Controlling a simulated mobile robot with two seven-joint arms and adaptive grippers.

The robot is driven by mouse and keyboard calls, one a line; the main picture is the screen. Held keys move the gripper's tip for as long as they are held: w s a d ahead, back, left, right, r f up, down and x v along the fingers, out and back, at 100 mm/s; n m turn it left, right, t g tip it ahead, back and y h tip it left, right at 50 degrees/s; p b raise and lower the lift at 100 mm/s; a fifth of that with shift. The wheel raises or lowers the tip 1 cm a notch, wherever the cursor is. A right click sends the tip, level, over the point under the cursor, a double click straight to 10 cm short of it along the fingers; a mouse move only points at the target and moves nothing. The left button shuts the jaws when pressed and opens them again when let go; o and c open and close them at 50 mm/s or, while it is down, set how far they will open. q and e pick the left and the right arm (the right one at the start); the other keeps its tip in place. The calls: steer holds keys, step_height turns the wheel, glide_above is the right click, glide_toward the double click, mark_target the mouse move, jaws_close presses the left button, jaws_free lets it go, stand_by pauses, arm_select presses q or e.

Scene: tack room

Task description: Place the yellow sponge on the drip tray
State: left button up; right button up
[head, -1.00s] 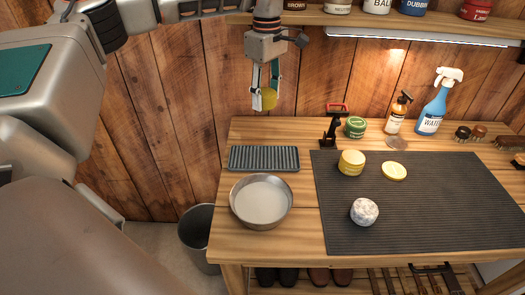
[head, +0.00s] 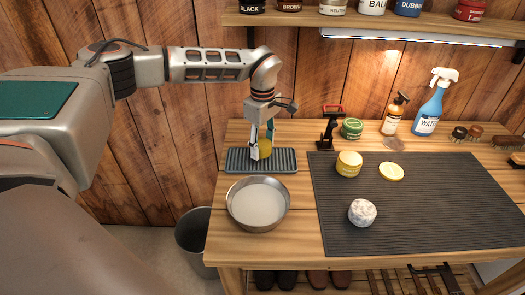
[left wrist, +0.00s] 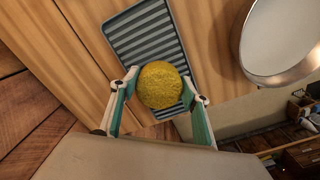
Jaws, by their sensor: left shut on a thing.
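The yellow sponge (left wrist: 160,85) is round and sits between the fingers of my left gripper (left wrist: 158,92). In the head view my left gripper (head: 260,151) points down over the drip tray (head: 288,161), and the sponge (head: 265,148) shows partly behind a finger. The gripper is shut on the sponge. The drip tray is a dark ribbed rectangle at the table's left end; its ribs and rim also show behind the sponge in the left wrist view (left wrist: 128,42). I cannot tell whether the sponge touches the tray. My right gripper is not in view.
A metal bowl (head: 258,204) stands just in front of the tray. A dark ribbed mat (head: 420,215) holds a yellow tin (head: 349,164), a yellow disc (head: 391,172) and a whitish round thing (head: 362,212). A black stand with a red top (head: 328,130) and a green tin (head: 352,128) stand right of the tray.

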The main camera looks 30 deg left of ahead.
mark_target(262, 144)
arm_select(q)
steer(key=shift+f, duration=1.2)
steer(key=shift+f, duration=0.1)
steer(key=o, duration=0.8)
steer(key=shift+o, duration=0.2)
step_height(262, 144, up, 12)
steer(key=shift+r, duration=0.1)
steer(key=shift+s, duration=0.1)
